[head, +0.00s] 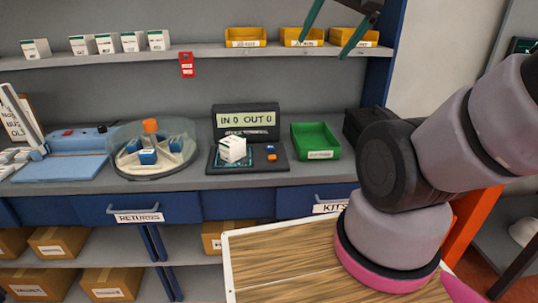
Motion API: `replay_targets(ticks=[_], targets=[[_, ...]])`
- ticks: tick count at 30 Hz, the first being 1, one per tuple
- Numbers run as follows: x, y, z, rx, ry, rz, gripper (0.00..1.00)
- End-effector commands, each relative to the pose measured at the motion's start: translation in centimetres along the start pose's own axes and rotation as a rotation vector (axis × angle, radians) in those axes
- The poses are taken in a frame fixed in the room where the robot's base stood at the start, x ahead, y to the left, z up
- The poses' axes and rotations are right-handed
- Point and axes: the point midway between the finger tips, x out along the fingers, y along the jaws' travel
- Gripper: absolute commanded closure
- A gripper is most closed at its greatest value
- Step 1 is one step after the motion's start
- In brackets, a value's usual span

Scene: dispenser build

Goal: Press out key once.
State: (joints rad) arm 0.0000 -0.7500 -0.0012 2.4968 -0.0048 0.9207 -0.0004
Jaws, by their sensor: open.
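A dark counter unit (247,122) stands on the worktop, its display reading "IN 0 OUT 0". On the right of its base plate are two small keys, a blue one (270,147) and an orange one (272,157). Their markings are too small to read, so I cannot tell which is the out key. My gripper (323,49) shows at the top right as two green fingers, apart and empty. It is in front of the upper shelf, above and right of the keys.
A green tray (316,141) stands right of the unit. A round clear-covered dispenser (153,151) and a blue device (62,152) stand to the left. Yellow bins (246,37) and white boxes (107,43) line the shelf. A red tag (187,64) hangs from its edge.

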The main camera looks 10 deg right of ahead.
Motion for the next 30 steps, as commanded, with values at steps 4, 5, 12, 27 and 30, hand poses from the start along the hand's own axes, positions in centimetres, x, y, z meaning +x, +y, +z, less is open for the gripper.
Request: replay_targets(ticks=[4, 5, 12, 27, 30], targets=[[0.0, 0.0, 0.0, 0.0, 0.0, 0.0, 0.0], [0.0, 0.0, 0.0, 0.0, 0.0, 0.0, 0.0], [0.0, 0.0, 0.0, 0.0, 0.0, 0.0, 0.0], [0.0, 0.0, 0.0, 0.0, 0.0, 0.0, 1.0], [0.0, 0.0, 0.0, 0.0, 0.0, 0.0, 1.0]])
